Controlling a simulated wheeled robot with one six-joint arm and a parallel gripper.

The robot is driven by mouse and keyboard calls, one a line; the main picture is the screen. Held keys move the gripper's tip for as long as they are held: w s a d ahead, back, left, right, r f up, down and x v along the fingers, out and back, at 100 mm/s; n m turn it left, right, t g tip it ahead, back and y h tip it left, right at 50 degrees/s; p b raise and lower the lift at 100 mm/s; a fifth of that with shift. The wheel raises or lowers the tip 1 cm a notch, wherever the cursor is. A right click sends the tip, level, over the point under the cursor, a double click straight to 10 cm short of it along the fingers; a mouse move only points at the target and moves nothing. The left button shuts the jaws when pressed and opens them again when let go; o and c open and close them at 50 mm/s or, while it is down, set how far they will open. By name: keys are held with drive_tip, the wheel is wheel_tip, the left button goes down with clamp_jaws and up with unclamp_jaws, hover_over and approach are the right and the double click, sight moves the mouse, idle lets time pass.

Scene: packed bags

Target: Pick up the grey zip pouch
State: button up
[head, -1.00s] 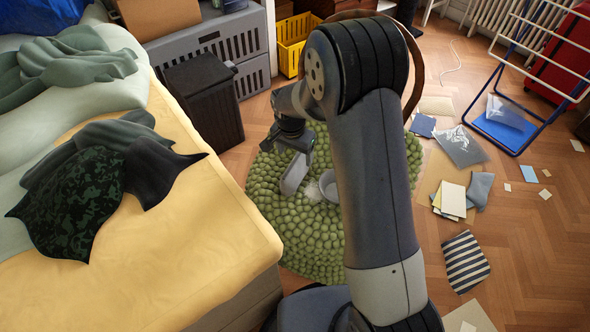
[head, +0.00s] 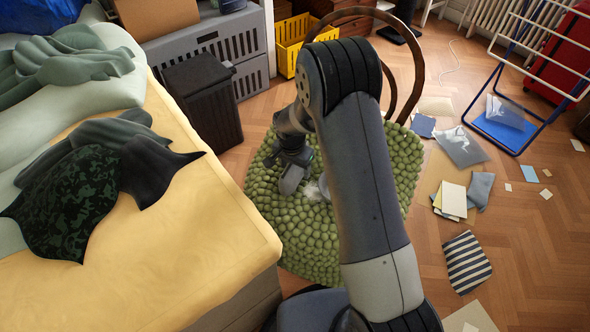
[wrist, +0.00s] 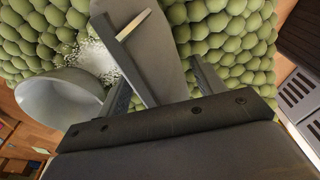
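A grey, flat, rounded object (wrist: 155,55), which looks like the zip pouch, lies on the green pebbled rug; a pale strip with a dark edge shows on it. It also shows in the head view (head: 290,184), under my gripper (head: 293,168), which hides part of it. In the wrist view my gripper (wrist: 162,78) has its two fingers apart, one on each side of the object's near end. I see a gap to the right finger; contact on the left is unclear.
A grey bowl (wrist: 60,100) and white grains (wrist: 95,55) lie beside the object on the green rug (head: 330,245). A black bin (head: 203,100) and the bed (head: 190,240) stand to the left. Papers and a striped pouch (head: 466,262) lie on the floor at right.

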drive_tip(key=c, duration=1.2)
drive_tip(key=shift+r, duration=0.1)
drive_tip(key=shift+c, duration=0.2)
